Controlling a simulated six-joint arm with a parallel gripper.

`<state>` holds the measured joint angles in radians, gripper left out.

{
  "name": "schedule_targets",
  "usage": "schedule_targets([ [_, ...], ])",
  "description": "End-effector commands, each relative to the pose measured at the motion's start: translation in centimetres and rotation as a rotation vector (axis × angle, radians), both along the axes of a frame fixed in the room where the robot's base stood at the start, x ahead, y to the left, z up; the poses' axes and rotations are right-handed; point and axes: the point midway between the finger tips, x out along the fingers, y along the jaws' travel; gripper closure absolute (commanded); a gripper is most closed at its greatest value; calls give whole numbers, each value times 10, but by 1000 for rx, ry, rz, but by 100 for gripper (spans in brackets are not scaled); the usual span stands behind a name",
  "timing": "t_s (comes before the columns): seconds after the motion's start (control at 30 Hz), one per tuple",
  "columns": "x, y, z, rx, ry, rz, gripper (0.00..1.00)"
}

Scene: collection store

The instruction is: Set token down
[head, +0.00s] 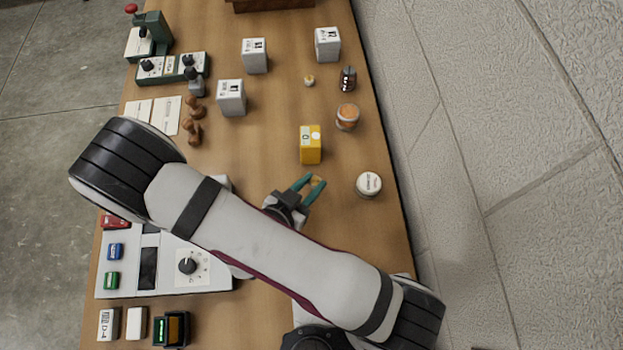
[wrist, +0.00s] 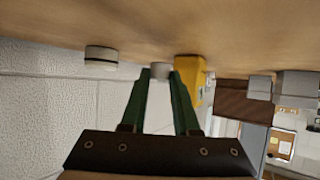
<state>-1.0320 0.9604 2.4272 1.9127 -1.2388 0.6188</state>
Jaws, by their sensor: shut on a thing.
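My gripper (head: 312,182) has green fingers and hangs over the right part of the wooden table, just below the yellow box in the head view. It is shut on a small pale round token, seen between the fingertips in the wrist view (wrist: 160,70). In the head view the token is mostly hidden, with a small tan patch at the fingertips. I cannot tell whether the token touches the table.
A yellow box (head: 311,150) stands close above my gripper, and a white-lidded jar (head: 369,184) stands to its right. An orange jar (head: 347,117), a dark small cylinder (head: 348,79) and several white boxes (head: 231,97) stand farther up. A control panel (head: 200,275) lies lower left. Bare wood (head: 262,150) lies left of the yellow box.

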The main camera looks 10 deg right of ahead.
Motion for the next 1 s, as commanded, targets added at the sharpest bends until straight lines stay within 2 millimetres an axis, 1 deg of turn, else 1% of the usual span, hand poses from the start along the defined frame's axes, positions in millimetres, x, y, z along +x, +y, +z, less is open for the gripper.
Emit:
schedule_targets([
  [0.03, 0, 0, -10, -3, 1, 0, 100],
  [0.13, 0, 0, -21, 0, 0, 0, 100],
  [0.47, 0, 0, -24, 0, 0, 0, 100],
  [0.5, 0, 0, -25, 0, 0, 0, 67],
  [0.63, 0, 0, -24, 1, -1, 0, 44],
  [0.67, 0, 0, -24, 1, -1, 0, 41],
  [0.9, 0, 0, -24, 1, -1, 0, 41],
  [1.0, -1, 2, -19, 2, -2, 1, 41],
])
